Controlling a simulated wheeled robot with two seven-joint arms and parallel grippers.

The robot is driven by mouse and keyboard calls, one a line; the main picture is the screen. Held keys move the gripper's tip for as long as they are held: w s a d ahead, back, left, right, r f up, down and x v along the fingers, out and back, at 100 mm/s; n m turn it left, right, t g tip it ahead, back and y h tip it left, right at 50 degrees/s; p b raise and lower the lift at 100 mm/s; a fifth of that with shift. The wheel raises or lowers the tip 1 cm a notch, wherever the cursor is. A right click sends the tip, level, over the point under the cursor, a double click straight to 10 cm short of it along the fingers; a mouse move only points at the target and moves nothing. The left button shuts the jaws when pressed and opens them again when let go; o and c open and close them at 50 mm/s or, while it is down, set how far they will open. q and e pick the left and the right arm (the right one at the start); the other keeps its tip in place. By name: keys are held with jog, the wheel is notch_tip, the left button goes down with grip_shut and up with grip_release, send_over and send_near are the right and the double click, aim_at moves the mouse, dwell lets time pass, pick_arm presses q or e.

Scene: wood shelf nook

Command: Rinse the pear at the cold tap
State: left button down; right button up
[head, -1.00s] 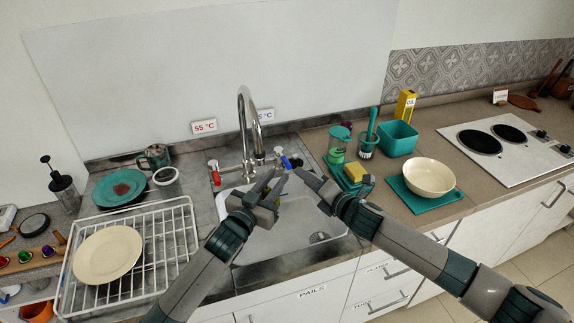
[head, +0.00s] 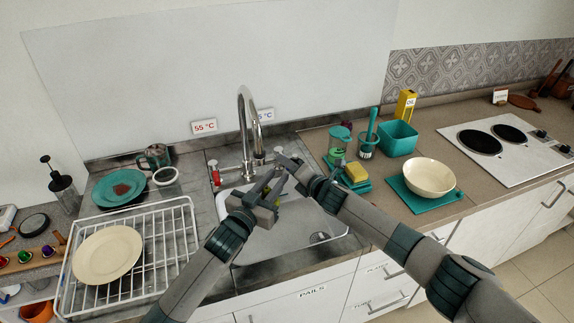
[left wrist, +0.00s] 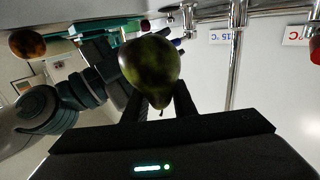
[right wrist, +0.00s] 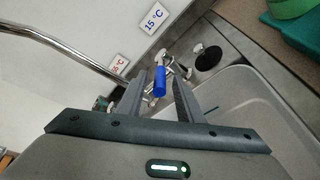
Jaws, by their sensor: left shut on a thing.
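The dark green pear (left wrist: 150,72) is between the fingers of my left gripper (left wrist: 158,100), which is shut on it. In the head view my left gripper (head: 272,192) holds the pear over the sink (head: 255,245), and the fingers mostly hide it. The chrome tap (head: 243,125) rises behind, with a red handle (head: 216,178) at its left. My right gripper (head: 284,164) is at the tap's right side. In the right wrist view the cold tap's blue handle (right wrist: 160,82) shows between the open fingers of my right gripper (right wrist: 158,98); contact cannot be told.
A 55 °C label (head: 204,126) and a 15 °C label (right wrist: 153,17) mark the wall behind the tap. A dish rack (head: 150,255) with a plate stands left. A yellow sponge (head: 356,173) and a cream bowl (head: 430,176) are right of the sink.

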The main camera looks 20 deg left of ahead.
jog(key=shift+w+a+f, duration=0.1)
jog(key=shift+w+a, duration=0.15)
jog(key=shift+a, duration=0.05)
grip_shut()
dwell(0.3)
jog(key=shift+w+d+n+g+y, duration=0.4)
jog(key=shift+n+g+y, duration=0.15)
jog(key=shift+n+g, duration=0.15)
jog(key=shift+w+d+n+g+y, duration=0.25)
jog(key=shift+d+n+g+y, duration=0.1)
jog(key=shift+n+g+y, duration=0.3)
